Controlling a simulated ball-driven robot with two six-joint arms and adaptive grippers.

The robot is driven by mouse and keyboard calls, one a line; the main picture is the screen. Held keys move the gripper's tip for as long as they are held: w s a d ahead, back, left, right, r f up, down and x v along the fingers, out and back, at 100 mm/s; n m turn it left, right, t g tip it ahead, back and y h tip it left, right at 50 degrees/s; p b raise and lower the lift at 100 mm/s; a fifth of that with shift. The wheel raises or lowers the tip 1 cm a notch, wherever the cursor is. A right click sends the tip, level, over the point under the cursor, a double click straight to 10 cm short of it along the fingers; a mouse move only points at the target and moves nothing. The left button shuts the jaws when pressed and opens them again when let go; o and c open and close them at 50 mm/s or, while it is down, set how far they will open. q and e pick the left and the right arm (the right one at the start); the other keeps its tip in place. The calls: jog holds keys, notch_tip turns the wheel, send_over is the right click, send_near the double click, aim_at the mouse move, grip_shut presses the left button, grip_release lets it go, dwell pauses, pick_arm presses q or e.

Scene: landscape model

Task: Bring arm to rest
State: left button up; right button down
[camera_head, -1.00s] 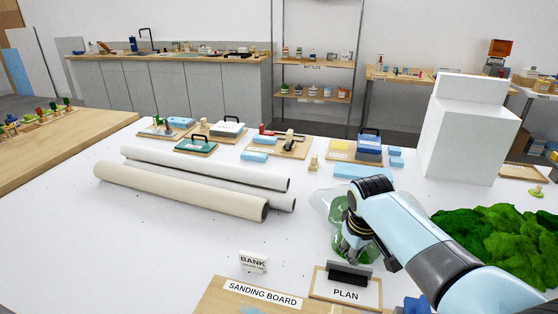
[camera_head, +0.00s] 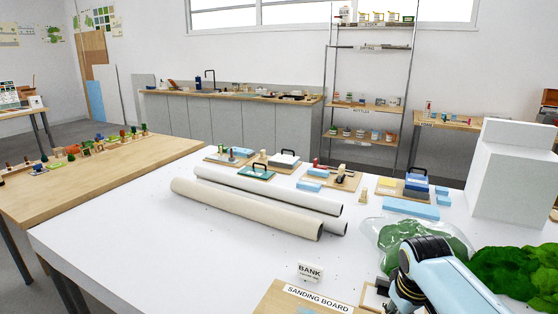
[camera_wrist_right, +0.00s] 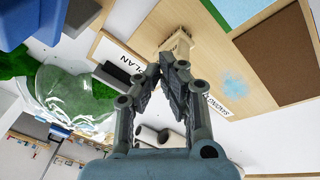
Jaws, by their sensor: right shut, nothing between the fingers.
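My right arm, pale blue with black joints, comes in from the lower right in the head view. Its dark gripper (camera_head: 393,300) is low at the bottom edge, in front of the clear bag of green material (camera_head: 385,232), and partly covers the PLAN card. In the right wrist view the gripper (camera_wrist_right: 166,72) has its two fingers together, with nothing between them. A small wooden block (camera_wrist_right: 178,43) shows just beyond the fingertips, near the sanding board (camera_wrist_right: 238,60). The bag also shows in the wrist view (camera_wrist_right: 70,95), left of the fingers. My left gripper is not in view.
The white table (camera_head: 120,235) holds long rolls (camera_head: 245,208), a BANK sign (camera_head: 310,272), a green moss heap (camera_head: 510,270) and a white block (camera_head: 510,180). Trays of tools line the back. The table's left front is clear.

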jog(key=s+d+r+m, duration=0.1)
jog(key=s+r, duration=0.4)
jog(key=s, duration=0.5)
jog(key=s+r+m+t, duration=0.1)
jog(key=s+r, duration=0.4)
jog(key=s, duration=0.4)
jog(key=s+d+r+m, duration=0.1)
jog(key=s+r, duration=0.4)
jog(key=s, duration=0.5)
notch_tip(320, 180, down, 36)
jog(key=s+d+g+b, duration=0.1)
jog(key=s+d+b, duration=0.1)
jog(key=b, duration=0.8)
jog(key=s+f+b, duration=0.3)
jog(key=s+f, duration=0.6)
jog(key=f, duration=0.2)
jog(key=s+d+f+g+b, duration=0.1)
jog(key=s+f+b, duration=0.3)
jog(key=s+f, duration=0.5)
notch_tip(320, 180, down, 4)
jog(key=shift+s+r+g+y+b, duration=0.15)
jog(key=shift+r+g+y+b, duration=0.05)
jog(key=shift+g+y+b, duration=0.1)
